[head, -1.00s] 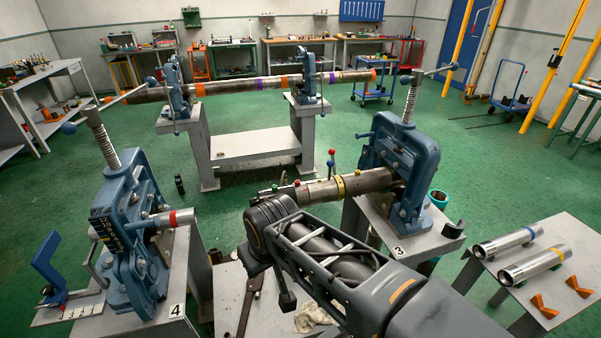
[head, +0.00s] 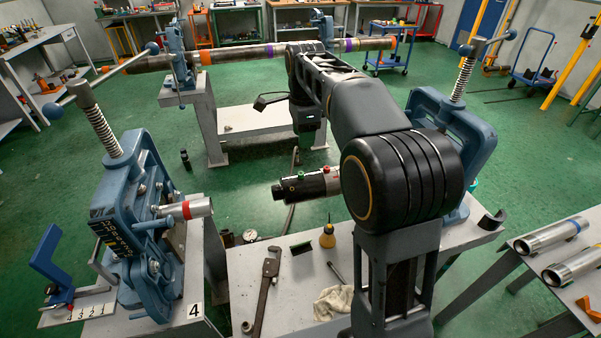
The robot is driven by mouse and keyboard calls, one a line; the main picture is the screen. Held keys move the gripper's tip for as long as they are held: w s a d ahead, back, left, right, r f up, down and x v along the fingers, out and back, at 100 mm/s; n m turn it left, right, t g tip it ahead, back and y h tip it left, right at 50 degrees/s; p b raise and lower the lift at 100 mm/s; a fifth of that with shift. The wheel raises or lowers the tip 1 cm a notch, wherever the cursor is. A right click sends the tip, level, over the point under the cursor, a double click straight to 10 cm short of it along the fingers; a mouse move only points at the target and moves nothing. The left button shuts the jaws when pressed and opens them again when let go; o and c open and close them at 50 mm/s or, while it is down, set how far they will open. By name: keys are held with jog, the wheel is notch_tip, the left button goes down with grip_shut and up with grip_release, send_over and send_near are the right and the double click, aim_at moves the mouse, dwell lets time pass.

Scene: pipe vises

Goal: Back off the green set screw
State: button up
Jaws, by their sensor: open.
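The green set screw (head: 300,175) shows as a small green knob on top of the dark end (head: 305,186) of the pipe held in vise 3. A red knob (head: 326,169) sits just to its right. My arm reaches over the pipe from the right, and its dark end with my gripper (head: 308,146) hangs down above and apparently beyond the screw, apart from it in the picture. The gripper is open; its fingers are small and dark, and I see nothing held. My arm hides much of the pipe and part of vise 3 (head: 464,120).
The bench between holds a wrench (head: 267,285), a yellow-brown bottle (head: 327,236) and a rag (head: 333,303). A long pipe (head: 225,56) lies across vises behind.

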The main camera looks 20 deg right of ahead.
aim_at(301, 173)
jog(key=f, duration=0.4)
jog(key=w+f+m, duration=0.1)
jog(key=f, duration=0.4)
jog(key=w+f+m+b, duration=0.1)
jog(key=f, duration=0.4)
jog(key=shift+c, duration=0.2)
grip_shut()
